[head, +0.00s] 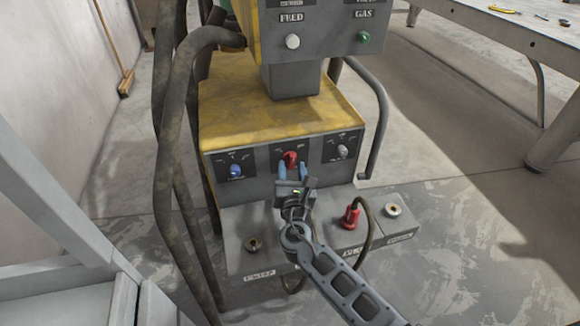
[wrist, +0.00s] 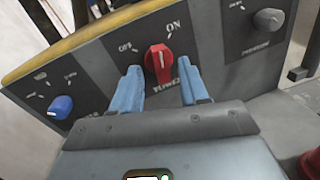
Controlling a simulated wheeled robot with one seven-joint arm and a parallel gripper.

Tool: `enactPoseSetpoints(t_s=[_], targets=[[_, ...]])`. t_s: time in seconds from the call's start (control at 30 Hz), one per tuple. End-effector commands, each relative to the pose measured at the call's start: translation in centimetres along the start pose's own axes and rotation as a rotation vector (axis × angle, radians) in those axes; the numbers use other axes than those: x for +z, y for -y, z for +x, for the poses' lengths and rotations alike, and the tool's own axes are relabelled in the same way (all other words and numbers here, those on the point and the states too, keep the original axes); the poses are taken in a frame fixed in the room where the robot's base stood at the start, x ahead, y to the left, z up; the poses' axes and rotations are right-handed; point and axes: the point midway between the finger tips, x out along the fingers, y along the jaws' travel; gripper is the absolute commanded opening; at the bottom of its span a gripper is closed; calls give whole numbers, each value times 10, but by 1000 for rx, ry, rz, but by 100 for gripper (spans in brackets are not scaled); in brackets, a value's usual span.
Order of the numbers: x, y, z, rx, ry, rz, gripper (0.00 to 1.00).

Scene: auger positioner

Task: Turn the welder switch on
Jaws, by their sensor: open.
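The welder (head: 270,115) is a yellow and grey machine with three knobs on its front panel. The red power switch (head: 290,158) is the middle knob; it also shows in the wrist view (wrist: 158,62), between OFF at its upper left and ON at its upper right. The white line on its upper part points roughly up, toward the gap between the labels. My gripper (head: 291,170) is open, with its blue fingers (wrist: 160,84) one on each side of the red switch. I cannot tell whether either finger touches it.
A blue knob (head: 236,171) is left of the switch and a grey knob (head: 342,151) right of it. A red cable plug (head: 351,215) stands on the lower ledge. A table (head: 480,45) is at the upper right.

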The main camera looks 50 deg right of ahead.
Motion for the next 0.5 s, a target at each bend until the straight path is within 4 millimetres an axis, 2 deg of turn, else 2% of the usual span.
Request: enactPoseSetpoints(t_s=[0.2,0.47,0.5], targets=[[0,0,15,0,-1,0,44],[0,0,16,0,-1,1,44],[0,0,16,0,-1,1,40]])
